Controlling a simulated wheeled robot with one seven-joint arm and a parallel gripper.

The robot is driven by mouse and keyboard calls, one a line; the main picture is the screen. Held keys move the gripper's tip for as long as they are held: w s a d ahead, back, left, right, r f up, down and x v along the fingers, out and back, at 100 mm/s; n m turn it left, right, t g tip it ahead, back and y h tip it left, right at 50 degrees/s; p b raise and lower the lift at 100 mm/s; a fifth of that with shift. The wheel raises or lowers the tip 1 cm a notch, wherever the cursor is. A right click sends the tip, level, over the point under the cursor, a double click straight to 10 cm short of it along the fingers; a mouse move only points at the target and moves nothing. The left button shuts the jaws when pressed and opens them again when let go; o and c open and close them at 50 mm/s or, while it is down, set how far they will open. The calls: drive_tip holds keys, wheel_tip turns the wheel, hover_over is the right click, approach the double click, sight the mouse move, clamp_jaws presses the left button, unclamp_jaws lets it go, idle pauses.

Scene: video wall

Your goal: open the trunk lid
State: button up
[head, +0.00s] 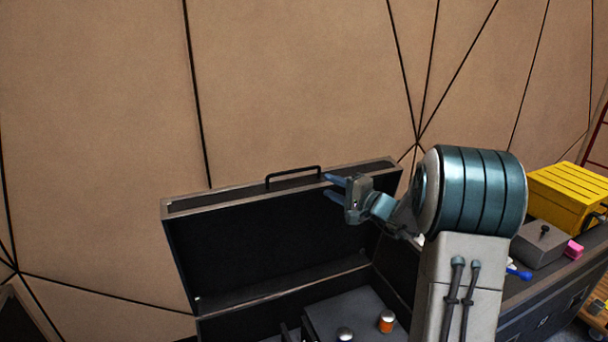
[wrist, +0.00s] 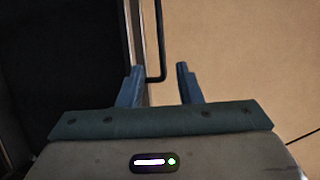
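The trunk's lid (head: 270,235) stands raised, tilted back toward the wall, with its dark inside facing me. A black handle (head: 293,172) sits on the lid's top edge; it also shows in the wrist view (wrist: 161,40). My gripper (head: 331,187) is at the right part of the lid's top edge, right of the handle in the head view. In the wrist view my gripper (wrist: 159,72) has its two blue fingers spread, with the end of the handle and the lid edge near or between them. I cannot tell whether they touch the lid.
Inside the trunk are a dark box (head: 350,312), an orange-and-white jar (head: 387,321) and a round-topped item (head: 345,334). The panelled wall (head: 290,80) stands behind.

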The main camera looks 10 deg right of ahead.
sight(296, 172)
drive_tip(key=p+x, duration=0.1)
drive_tip(key=x, duration=0.6)
drive_tip(key=p+x, duration=0.2)
drive_tip(key=x, duration=0.5)
drive_tip(key=shift+a, duration=0.45)
clamp_jaws()
